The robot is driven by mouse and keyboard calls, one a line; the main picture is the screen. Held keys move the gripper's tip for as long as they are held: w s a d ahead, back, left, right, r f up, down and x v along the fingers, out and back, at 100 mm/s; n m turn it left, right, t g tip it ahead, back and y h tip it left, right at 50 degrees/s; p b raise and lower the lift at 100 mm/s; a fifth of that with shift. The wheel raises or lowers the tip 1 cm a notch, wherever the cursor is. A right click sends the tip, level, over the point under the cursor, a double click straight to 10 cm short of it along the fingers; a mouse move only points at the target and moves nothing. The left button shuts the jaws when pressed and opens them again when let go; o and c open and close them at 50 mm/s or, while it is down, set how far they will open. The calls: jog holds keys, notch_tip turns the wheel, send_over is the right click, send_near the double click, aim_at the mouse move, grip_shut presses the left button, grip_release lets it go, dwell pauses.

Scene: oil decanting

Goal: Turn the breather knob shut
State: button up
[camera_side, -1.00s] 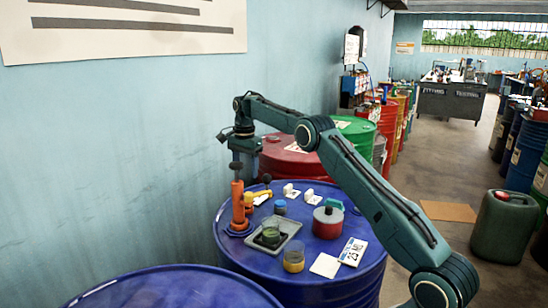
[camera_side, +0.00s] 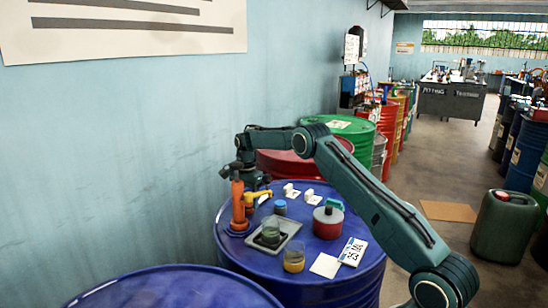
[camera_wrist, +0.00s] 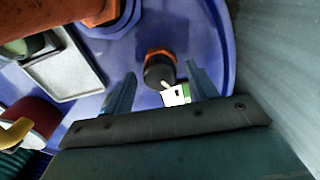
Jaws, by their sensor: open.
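The breather knob (camera_wrist: 160,67) is dark with an orange ring at its base and a pale pointer on top. It stands on the blue drum top (camera_wrist: 205,42). In the wrist view it shows between and ahead of the two fingers of my open gripper (camera_wrist: 161,76); no contact is visible. In the side view my gripper (camera_side: 252,178) is low over the far left of the drum, just behind the orange hand pump (camera_side: 238,205). There the pump and the gripper crowd the knob, and I cannot make it out clearly.
A grey tray (camera_side: 291,227) with a dark-bottomed beaker, a jar of yellow oil (camera_side: 294,260), a blue-capped jar (camera_side: 280,208) and a red can (camera_side: 328,222) share the drum top. White cards lie at its front. The wall is close at left.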

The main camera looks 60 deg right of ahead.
jog(key=c, duration=1)
jog(key=shift+n, duration=2.2)
jog(key=o, duration=1)
jog(key=shift+m, duration=0.3)
